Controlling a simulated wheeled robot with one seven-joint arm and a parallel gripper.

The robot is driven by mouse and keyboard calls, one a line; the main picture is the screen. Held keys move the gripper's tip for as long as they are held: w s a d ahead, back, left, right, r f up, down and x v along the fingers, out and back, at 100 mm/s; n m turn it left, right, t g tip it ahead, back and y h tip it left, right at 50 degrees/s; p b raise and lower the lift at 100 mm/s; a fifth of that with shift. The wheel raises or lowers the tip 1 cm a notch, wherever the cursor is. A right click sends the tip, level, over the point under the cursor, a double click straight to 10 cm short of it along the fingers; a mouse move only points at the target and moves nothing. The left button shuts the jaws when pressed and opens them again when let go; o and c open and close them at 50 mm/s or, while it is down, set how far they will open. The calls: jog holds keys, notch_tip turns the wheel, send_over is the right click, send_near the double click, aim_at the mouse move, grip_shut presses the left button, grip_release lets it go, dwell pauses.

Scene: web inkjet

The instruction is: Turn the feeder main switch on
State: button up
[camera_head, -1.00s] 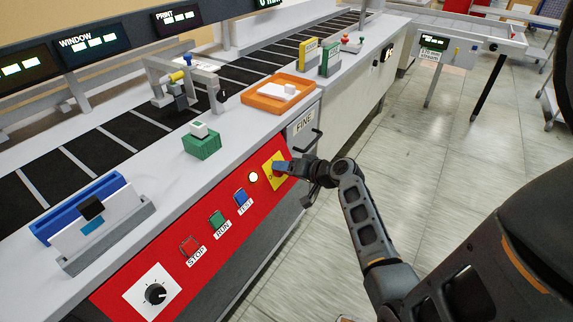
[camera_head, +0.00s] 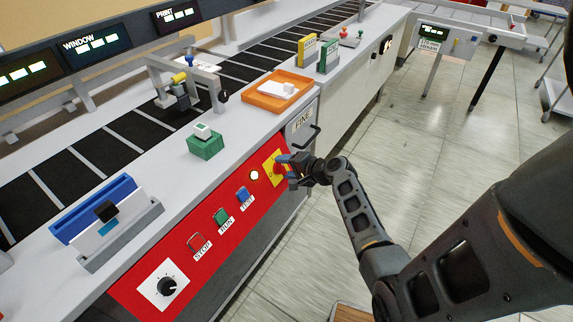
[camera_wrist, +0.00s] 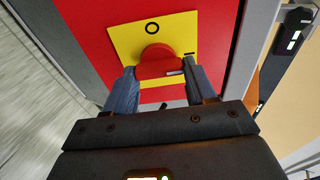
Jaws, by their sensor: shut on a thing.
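The feeder main switch is a red rotary knob (camera_wrist: 154,62) on a yellow plate (camera_wrist: 122,38) with an O mark at its top and a short bar mark at its right in the wrist view. In the head view the yellow plate (camera_head: 268,166) sits at the right end of the red panel. My gripper (camera_wrist: 158,70) is shut on the knob, with one blue-grey finger on each side. In the head view my gripper (camera_head: 284,166) is against the plate and hides the knob. A small pale mark shows on the knob's right side in the wrist view.
The red panel also carries a lit round lamp (camera_head: 254,175), the blue TEST button (camera_head: 243,193), the green RUN button (camera_head: 221,216), the red STOP button (camera_head: 196,242) and a black dial (camera_head: 166,287). A black handle (camera_head: 308,138) is close beyond my gripper. Open floor (camera_head: 400,180) lies right.

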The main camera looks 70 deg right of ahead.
dwell(0.5)
jog(key=o, duration=1)
jog(key=shift+o, duration=0.2)
jog(key=shift+s, duration=0.15)
jog(key=v, duration=0.7)
jog(key=shift+s+r, duration=0.15)
jog(key=shift+s, duration=0.05)
jog(key=shift+a, duration=0.15)
jog(key=s+a+n+g, duration=0.1)
jog(key=s+a+n, duration=0.25)
jog(key=a, duration=0.55)
jog(key=s+a+n, duration=0.3)
jog(key=a+n, duration=0.2)
jog(key=a, duration=0.4)
jog(key=s+a+r+n+t+y, duration=0.2)
jog(key=s+a+r+n, duration=0.2)
jog(key=a+r, duration=0.5)
jog(key=s+a+r+n+t+y, duration=0.2)
jog(key=s+a+r+n, duration=0.3)
jog(key=a+r+n, duration=0.4)
notch_tip(320, 180, up, 2)
jog(key=shift+a+r, duration=0.1)
jog(key=shift+a, duration=0.6)
